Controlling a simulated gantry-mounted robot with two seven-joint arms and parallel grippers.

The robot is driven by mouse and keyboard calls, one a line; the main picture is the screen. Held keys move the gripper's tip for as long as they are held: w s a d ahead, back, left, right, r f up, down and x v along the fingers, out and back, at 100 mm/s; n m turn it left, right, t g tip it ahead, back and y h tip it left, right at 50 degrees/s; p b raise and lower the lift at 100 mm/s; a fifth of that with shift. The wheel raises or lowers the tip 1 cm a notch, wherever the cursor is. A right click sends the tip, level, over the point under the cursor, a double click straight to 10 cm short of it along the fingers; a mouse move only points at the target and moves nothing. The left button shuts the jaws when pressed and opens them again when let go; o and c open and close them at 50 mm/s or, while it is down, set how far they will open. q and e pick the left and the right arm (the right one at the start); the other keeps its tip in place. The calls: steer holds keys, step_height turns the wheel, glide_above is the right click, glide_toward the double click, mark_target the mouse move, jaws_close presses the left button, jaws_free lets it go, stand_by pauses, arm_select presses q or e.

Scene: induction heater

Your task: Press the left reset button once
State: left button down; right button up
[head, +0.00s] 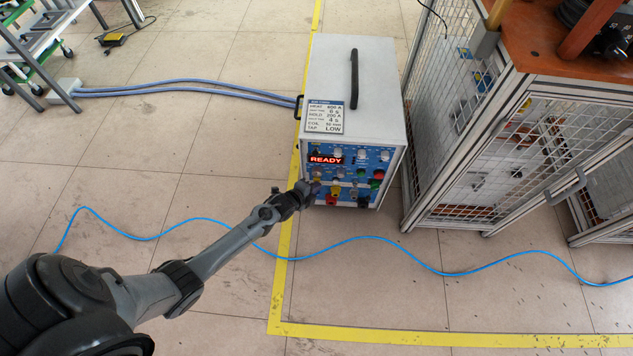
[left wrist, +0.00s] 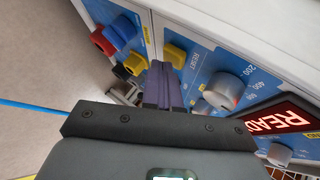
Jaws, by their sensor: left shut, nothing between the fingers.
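The induction heater (head: 361,90) is a white box with a blue front panel. In the left wrist view, a yellow button (left wrist: 175,54) sits beside the word RESET on the panel. My left gripper (left wrist: 161,67) is shut and empty. Its dark fingertips are at the lower edge of this yellow button and overlap it in the picture; I cannot tell whether they touch it. In the head view my left gripper (head: 308,186) is at the panel's lower left and hides part of it. My right gripper is not in view.
A red READY display (head: 325,160) is lit on the panel, and it also shows in the left wrist view (left wrist: 285,118). Knobs and red, blue and black connectors are close by. A mesh-sided cabinet (head: 490,130) stands to the right. A blue cable (head: 365,237) crosses the floor.

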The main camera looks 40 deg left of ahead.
arm_select(q)
steer(key=shift+s+d+p, duration=0.45)
steer(key=shift+s+p, duration=0.2)
steer(key=shift+s+r, duration=0.1)
steer(key=s+d+p, duration=0.1)
steer(key=s, duration=0.1)
steer(key=s+d+p, duration=0.2)
stand_by(0.6)
steer(key=shift+w, duration=0.1)
